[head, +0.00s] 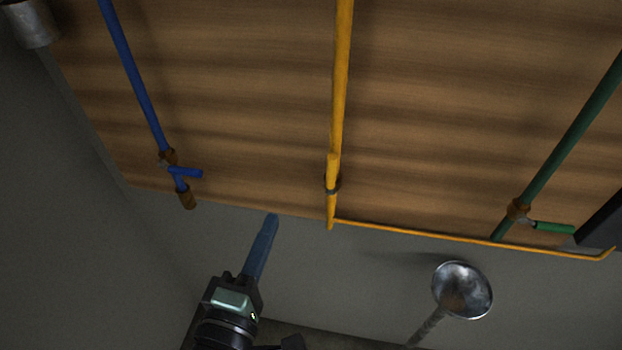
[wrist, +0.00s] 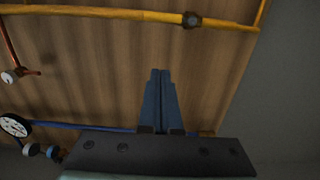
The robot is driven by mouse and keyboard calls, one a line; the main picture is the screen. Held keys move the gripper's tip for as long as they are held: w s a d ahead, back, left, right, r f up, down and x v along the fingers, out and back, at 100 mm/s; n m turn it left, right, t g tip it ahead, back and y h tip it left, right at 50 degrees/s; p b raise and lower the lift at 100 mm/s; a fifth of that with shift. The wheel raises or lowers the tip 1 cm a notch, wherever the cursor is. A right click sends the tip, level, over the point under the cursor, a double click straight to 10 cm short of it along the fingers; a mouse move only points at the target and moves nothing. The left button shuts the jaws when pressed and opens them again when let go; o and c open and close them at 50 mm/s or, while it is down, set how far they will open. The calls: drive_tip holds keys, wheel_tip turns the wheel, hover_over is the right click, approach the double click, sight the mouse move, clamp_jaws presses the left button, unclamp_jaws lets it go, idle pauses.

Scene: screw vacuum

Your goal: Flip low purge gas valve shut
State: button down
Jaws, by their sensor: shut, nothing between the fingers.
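No label shows which valve is the low purge gas valve. A yellow pipe (head: 343,70) runs down the wooden wall, with a yellow valve handle (head: 332,170) lying along it near the bottom. In the wrist view a dark fitting (wrist: 191,20) sits on the yellow pipe (wrist: 110,12). My gripper (head: 272,217) is shut and empty, below and left of the yellow handle and right of the blue one. Its fingers (wrist: 160,72) touch nothing visible in the wrist view.
A yellow pipe section (head: 430,234) runs along the wall's lower edge to the right. A metal funnel-shaped piece (head: 462,290) stands at lower right. Bare wood lies between the pipes.

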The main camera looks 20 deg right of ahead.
sight(331, 175)
drive_tip(key=w+d+p, duration=0.6)
drive_tip(key=d, duration=0.3)
drive_tip(key=shift+w+d, duration=0.25)
drive_tip(key=shift+d, duration=0.1)
